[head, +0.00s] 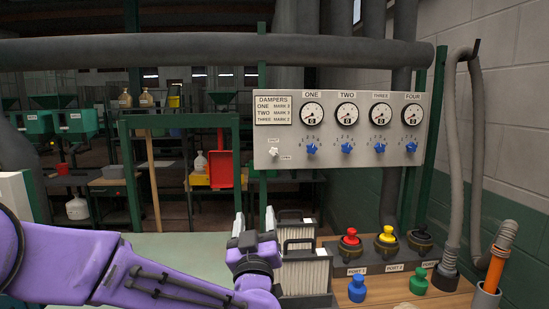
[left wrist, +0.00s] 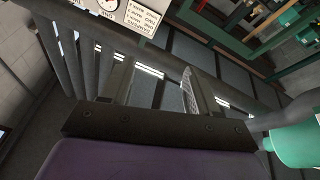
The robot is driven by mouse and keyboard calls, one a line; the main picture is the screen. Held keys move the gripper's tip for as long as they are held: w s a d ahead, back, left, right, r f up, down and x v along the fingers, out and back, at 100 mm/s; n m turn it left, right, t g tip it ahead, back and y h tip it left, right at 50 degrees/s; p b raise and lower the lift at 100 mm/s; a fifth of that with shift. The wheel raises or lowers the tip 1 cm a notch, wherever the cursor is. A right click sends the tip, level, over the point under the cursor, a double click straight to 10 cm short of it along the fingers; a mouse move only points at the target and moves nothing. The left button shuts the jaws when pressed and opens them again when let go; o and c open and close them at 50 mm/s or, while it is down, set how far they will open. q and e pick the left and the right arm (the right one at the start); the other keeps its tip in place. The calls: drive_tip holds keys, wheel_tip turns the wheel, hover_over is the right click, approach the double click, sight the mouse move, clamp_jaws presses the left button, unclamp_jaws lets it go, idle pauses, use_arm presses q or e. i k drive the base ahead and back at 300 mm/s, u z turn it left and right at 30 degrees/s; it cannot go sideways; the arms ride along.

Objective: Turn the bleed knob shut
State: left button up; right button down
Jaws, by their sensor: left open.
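The grey dampers panel (head: 340,165) hangs in the middle right of the head view. A small pale knob (head: 273,152), which looks like the bleed knob, sits at its lower left. Small labels stand above it and to its lower right; its exact pointing is too small to tell. My left gripper (head: 255,217) is open and empty, fingers up, below the knob and apart from it. In the left wrist view, the two fingers of my left gripper (left wrist: 156,85) stand apart with nothing between them, and a corner of the panel (left wrist: 147,12) shows at the top. My right gripper is not in view.
Several gauges and blue knobs (head: 311,148) line the panel. Pleated filters (head: 305,272) stand just right of my left gripper. Red (head: 350,238) and yellow (head: 387,236) capped ports and a grey hose (head: 453,170) are to the right. A thick pipe (head: 200,50) crosses above.

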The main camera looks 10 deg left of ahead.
sight(273, 151)
drive_tip(key=i, duration=1)
